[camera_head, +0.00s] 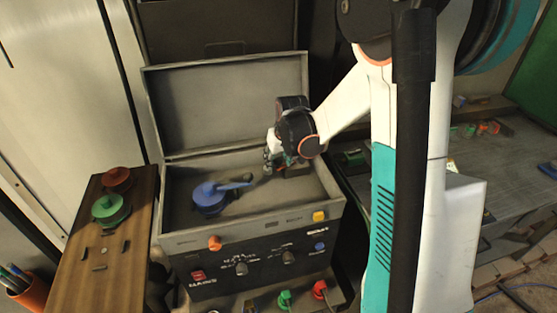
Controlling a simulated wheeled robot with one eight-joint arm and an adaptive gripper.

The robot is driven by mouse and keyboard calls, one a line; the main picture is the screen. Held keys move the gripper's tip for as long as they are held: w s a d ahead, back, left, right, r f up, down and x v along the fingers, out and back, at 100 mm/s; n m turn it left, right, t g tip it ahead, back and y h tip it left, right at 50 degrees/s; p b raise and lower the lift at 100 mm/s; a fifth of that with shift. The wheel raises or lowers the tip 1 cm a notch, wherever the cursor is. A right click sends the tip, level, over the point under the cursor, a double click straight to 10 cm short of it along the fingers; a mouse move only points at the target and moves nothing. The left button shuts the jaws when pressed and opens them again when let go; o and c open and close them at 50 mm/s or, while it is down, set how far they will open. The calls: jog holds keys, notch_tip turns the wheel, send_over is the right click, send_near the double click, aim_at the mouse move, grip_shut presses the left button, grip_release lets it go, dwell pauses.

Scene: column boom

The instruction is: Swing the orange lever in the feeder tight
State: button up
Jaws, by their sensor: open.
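The feeder (172,210) is an open grey box with its lid raised at the back. Inside it, a blue spool (210,200) with a blue arm lies at the left. My gripper (272,170) is over the right part of the interior, close to a small dark block (296,171) with a brownish-orange tint. I cannot make out a clear orange lever there; my gripper and wrist cover part of that spot. The gripper is open, and its fingers are small and dark. Whether they touch anything cannot be told.
The feeder's front has an orange knob (215,243), a yellow knob (320,216) and dials. A wooden board (95,245) with a green spool (110,208) and a red spool (117,179) stands left. A cluttered grey bench (490,150) is at right. The raised lid (230,100) stands behind my gripper.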

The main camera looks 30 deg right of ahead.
grip_shut()
jog(key=shift+s, duration=0.1)
jog(key=s+n, duration=0.1)
jog(key=s+d+n+y, duration=0.1)
jog(key=n, duration=0.1)
jog(key=shift+s+d+n+y, duration=0.1)
jog(key=shift+s+n+y, duration=0.15)
jog(key=shift+n+y, duration=0.05)
jog(key=s+d+n, duration=0.1)
jog(key=n, duration=0.1)
jog(key=s+d+n+y, duration=0.1)
jog(key=shift+n+b, duration=0.35)
jog(key=shift+n, duration=0.05)
jog(key=d+n, duration=0.1)
jog(key=s+d+n+g+y, duration=0.1)
jog(key=n, duration=0.1)
jog(key=shift+s, duration=0.2)
jog(key=shift+s+d+n+g+y, duration=0.15)
jog(key=shift+d+n+g+y, duration=0.15)
jog(key=shift+d+n, duration=0.45)
jog(key=shift+s+d+n+g+y, duration=0.2)
jog(key=shift+d+n+g, duration=0.2)
jog(key=shift+n, duration=0.65)
